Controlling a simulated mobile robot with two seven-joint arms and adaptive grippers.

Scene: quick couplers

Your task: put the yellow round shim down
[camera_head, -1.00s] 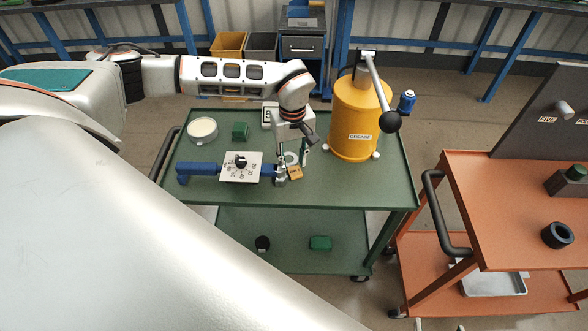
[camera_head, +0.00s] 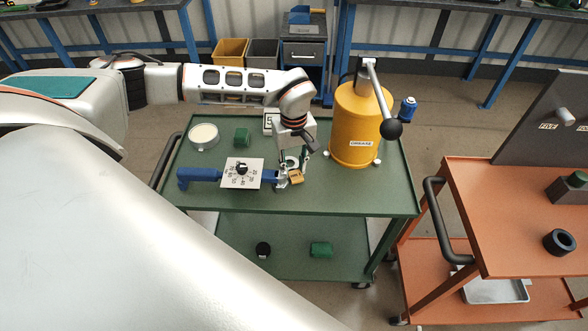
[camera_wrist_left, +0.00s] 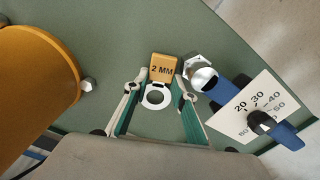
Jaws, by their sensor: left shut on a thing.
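The yellow round shim shows as a yellow tag marked "2 MM" (camera_wrist_left: 164,67) with a pale ring (camera_wrist_left: 155,97) beside it. In the head view its yellow tag (camera_head: 296,177) is at the green cart's front middle, beside the blue tool's silver end. My left gripper (camera_wrist_left: 160,82) is shut on the shim, with its green-padded fingers on either side of the ring and tips by the tag. In the head view the left gripper (camera_head: 294,167) points down over the cart top. Whether the shim touches the cart is hard to tell. My right gripper is out of view.
The blue tool (camera_head: 200,175) with a white dial plate (camera_head: 237,179) lies left of the shim. A yellow grease can (camera_head: 355,115) stands to the right. A round pale-topped tin (camera_head: 204,137) and green block (camera_head: 241,135) are behind. The green cart top (camera_head: 340,195) is clear at front right.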

